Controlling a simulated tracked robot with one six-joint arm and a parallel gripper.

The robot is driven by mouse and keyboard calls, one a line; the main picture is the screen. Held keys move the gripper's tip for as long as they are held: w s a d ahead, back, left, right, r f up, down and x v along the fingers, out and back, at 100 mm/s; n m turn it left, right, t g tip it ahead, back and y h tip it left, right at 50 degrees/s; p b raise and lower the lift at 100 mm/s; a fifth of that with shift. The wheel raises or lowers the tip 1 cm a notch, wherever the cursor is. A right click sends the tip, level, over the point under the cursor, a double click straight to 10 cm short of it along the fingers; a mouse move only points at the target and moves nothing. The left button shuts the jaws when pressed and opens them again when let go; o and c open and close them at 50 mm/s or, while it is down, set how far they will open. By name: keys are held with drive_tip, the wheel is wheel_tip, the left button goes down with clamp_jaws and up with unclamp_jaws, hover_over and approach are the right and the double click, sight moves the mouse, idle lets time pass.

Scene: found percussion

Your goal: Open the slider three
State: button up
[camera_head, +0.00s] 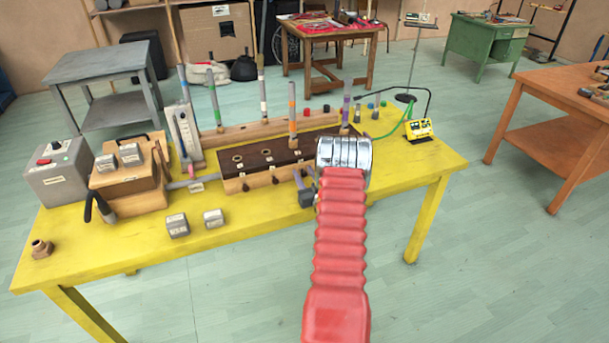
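A long wooden box (250,184) with a dark brown top stands near the middle of the yellow table. Its top has round holes, and small dark knobs line its light front face. Pale labels on it are too small to read, so I cannot tell which part is slider three. My red ribbed arm reaches forward from the bottom of the view. Its silver end covers the box's right end. The fingers of my gripper are hidden behind this silver end, and I cannot see whether they touch anything.
Behind the box stand upright tubes with coloured bands (292,119). A grey hammer-like piece (306,198) is by the box's front. Two grey blocks (177,226) lie in front left. A wooden case (125,185) and grey box (59,172) stand left. A yellow device (419,128) is right.

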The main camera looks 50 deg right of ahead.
drive_tip(key=shift+w+d, duration=0.1)
drive_tip(key=shift+c, duration=0.3)
clamp_jaws()
idle(0.4)
